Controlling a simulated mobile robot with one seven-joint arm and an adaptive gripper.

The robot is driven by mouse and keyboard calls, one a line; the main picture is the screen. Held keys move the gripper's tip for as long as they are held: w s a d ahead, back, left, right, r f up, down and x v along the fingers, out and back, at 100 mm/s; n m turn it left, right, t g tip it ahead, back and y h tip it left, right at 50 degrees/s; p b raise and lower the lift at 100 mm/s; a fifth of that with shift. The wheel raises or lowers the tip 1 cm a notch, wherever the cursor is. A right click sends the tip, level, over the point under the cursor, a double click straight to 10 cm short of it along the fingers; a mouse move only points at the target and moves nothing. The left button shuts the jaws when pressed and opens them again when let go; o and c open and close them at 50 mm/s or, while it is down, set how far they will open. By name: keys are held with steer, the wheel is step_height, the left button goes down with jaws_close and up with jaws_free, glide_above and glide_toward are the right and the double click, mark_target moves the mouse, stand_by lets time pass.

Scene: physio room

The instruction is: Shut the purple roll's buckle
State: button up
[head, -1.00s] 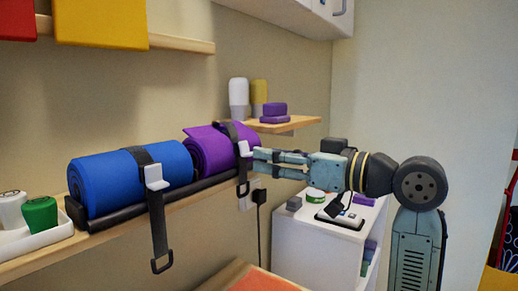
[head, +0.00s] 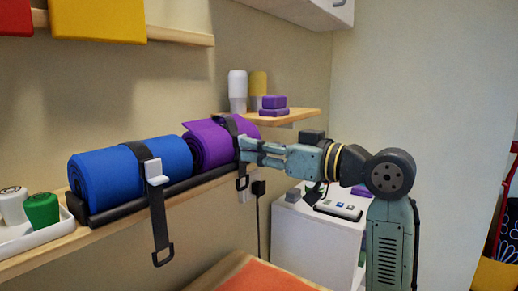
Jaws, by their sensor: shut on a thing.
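The purple roll (head: 205,143) lies on the wall shelf, behind and to the right of the blue roll (head: 115,177).
The blue roll has its own strap with a white buckle (head: 154,172) and a hanging loop. A white tray (head: 40,238) with small containers is at the left. A small shelf (head: 285,118) with bottles and purple blocks is behind my gripper. A white cabinet (head: 310,245) stands below my arm.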

jaws_close()
steer(key=shift+f, duration=0.1)
steer(key=b, duration=0.1)
steer(key=f+b, duration=0.1)
steer(key=shift+a+t+y+b, duration=0.2)
steer(key=shift+t+y+b, duration=0.1)
steer(key=shift+y, duration=0.1)
steer(key=b, duration=0.1)
steer(key=t+y+b, duration=0.1)
steer(key=shift+w+y+b, duration=0.2)
steer(key=shift+y+b, duration=0.1)
steer(key=shift+b, duration=0.05)
steer(key=shift+r, duration=0.1)
steer(key=shift+a, duration=0.1)
